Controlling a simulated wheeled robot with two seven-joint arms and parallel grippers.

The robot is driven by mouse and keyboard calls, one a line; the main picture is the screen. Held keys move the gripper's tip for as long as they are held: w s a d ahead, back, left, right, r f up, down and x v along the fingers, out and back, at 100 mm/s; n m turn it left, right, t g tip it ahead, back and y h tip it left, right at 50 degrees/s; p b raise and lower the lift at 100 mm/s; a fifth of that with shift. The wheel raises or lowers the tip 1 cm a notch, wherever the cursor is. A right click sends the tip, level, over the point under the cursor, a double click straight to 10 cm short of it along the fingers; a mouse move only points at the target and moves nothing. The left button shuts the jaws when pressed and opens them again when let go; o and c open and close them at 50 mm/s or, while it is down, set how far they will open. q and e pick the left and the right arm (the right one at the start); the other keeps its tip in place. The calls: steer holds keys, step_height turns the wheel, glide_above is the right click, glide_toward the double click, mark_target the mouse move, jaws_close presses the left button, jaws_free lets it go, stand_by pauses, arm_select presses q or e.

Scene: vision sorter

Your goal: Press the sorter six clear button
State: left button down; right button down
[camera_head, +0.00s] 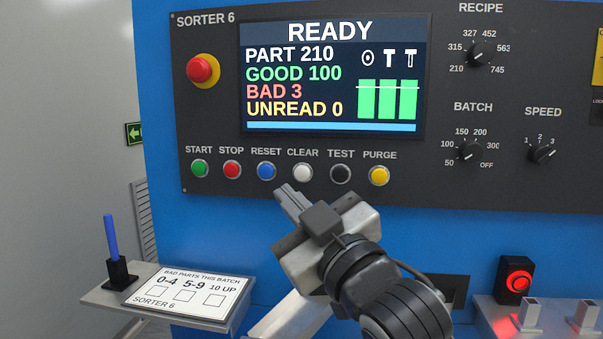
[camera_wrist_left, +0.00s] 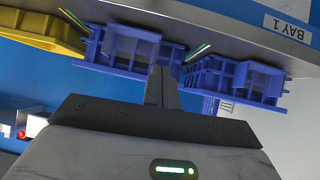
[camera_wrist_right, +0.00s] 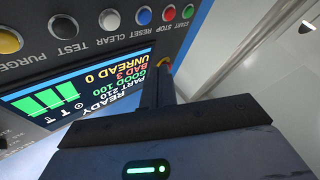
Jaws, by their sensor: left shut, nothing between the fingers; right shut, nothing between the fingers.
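The white CLEAR button (camera_head: 302,172) sits in the button row on the SORTER 6 panel (camera_head: 215,120), between the blue RESET button (camera_head: 266,171) and the black TEST button (camera_head: 340,173). My right gripper (camera_head: 284,191) is shut and empty, its tips just below and left of the CLEAR button in the head view. In the right wrist view the CLEAR button (camera_wrist_right: 109,20) appears upside down, up and left of my fingertips (camera_wrist_right: 159,72), with a visible gap. My left gripper (camera_wrist_left: 161,72) is shut and empty in the left wrist view, away from the panel.
The screen (camera_head: 332,80) reads READY, GOOD 100, BAD 3. A shelf holds a card (camera_head: 190,293) and a blue pen (camera_head: 111,238). A red-lit switch box (camera_head: 516,278) stands lower right. Blue bins (camera_wrist_left: 130,50) hang near my left gripper.

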mark_target(302, 173)
steer(key=w+d, duration=0.1)
steer(key=w, duration=0.7)
steer(key=shift+w+d, duration=0.3)
steer(key=shift+d, duration=0.1)
steer(key=shift+w, duration=0.1)
stand_by(1.9)
steer(key=shift+w+d, duration=0.1)
steer(key=shift+w, duration=0.2)
